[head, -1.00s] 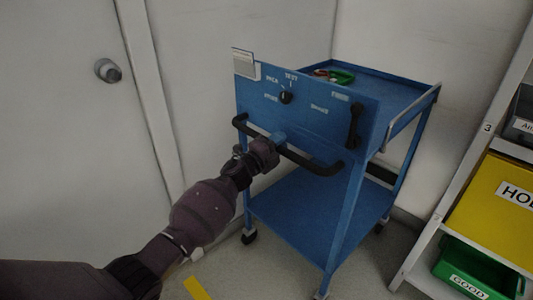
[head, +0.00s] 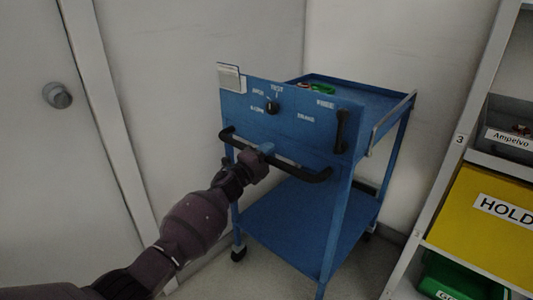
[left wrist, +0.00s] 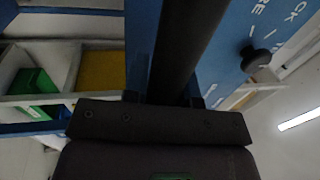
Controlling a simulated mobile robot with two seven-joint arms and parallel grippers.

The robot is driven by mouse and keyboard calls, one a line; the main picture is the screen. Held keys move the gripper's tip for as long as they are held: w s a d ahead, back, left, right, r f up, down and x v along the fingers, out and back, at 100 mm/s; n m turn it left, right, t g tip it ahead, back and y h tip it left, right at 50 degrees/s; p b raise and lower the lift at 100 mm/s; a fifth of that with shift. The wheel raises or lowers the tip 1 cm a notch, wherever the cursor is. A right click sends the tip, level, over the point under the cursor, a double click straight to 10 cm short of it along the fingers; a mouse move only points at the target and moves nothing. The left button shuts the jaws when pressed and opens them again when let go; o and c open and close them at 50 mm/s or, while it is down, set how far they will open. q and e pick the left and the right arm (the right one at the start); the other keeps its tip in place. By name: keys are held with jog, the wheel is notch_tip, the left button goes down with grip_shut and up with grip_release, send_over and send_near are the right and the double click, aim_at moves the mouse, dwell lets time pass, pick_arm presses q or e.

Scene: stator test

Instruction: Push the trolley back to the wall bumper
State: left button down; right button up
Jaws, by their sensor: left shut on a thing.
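The blue trolley (head: 295,222) stands upright on its castors in the head view, near the wall corner. Its front panel has a knob, white labels and a black handle bar (head: 310,174). My left gripper (head: 266,151) is shut on the handle bar, near its middle. In the left wrist view the dark bar (left wrist: 188,45) runs between the fingers. A dark strip (head: 369,188), perhaps the wall bumper, shows low on the wall behind the trolley, mostly hidden by it. Any gap between them cannot be judged. My right gripper is not in view.
A door with a round knob (head: 57,95) is at the left. A rack (head: 448,180) with a yellow HOLD bin (head: 490,228) and a green bin (head: 455,278) stands close on the right. A green item (head: 325,88) lies on the trolley's top.

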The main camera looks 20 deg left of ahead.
pick_arm(q)
jog(key=c, duration=1.2)
grip_release()
jog(key=shift+w+r, duration=0.15)
jog(key=shift+r, duration=0.05)
jog(key=shift+c, duration=0.2)
jog(key=o, duration=0.3)
jog(key=shift+w+d+f, duration=0.1)
jog(key=shift+d+f, duration=0.05)
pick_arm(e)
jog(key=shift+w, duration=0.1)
pick_arm(q)
jog(key=shift+s+a, duration=0.3)
jog(key=shift+s, duration=0.3)
jog(key=shift+p+v, duration=1.2)
jog(key=shift+v, duration=3.6)
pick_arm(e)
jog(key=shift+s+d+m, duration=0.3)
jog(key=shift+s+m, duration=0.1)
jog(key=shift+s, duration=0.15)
pick_arm(q)
jog(key=shift+f, duration=0.2)
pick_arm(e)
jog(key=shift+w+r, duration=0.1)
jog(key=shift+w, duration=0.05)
